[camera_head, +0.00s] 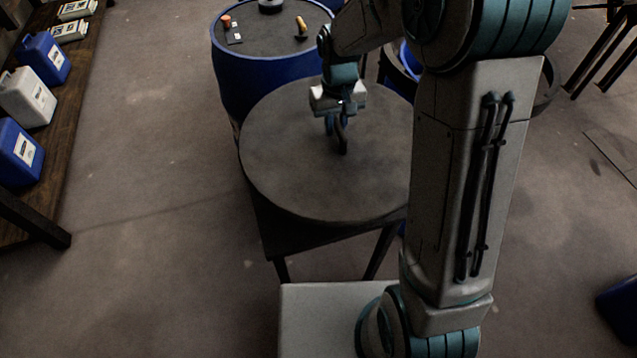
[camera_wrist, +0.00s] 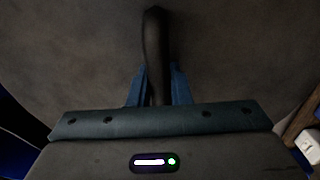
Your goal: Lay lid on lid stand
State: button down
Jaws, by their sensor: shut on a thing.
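The lid (camera_head: 290,160) is a large round dark grey disc with a curved black handle (camera_head: 343,143) at its middle. My gripper (camera_head: 336,124) is shut on the handle from above. In the wrist view my gripper's blue fingers (camera_wrist: 157,88) stand on both sides of the handle (camera_wrist: 153,45), and the lid (camera_wrist: 70,50) fills the background. The lid stand (camera_head: 315,238), a dark frame with legs, is beneath the lid, which hides most of it. The lid looks about level; I cannot tell whether it touches the stand.
A blue vat (camera_head: 232,75) stands just behind the lid, with small items on its grey top. A wooden shelf (camera_head: 72,75) at left holds blue and white jugs. A blue object (camera_head: 620,308) lies at right. The floor between shelf and stand is clear.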

jog(key=shift+a+b, duration=0.3)
jog(key=shift+a, duration=0.15)
jog(key=shift+s+f, duration=0.1)
jog(key=shift+f, duration=4.8)
jog(key=c, duration=1.8)
grip_release()
jog(key=shift+f+b, duration=0.2)
jog(key=shift+b, duration=0.1)
jog(key=o, duration=0.5)
jog(key=shift+c, duration=0.2)
jog(key=shift+r, duration=0.1)
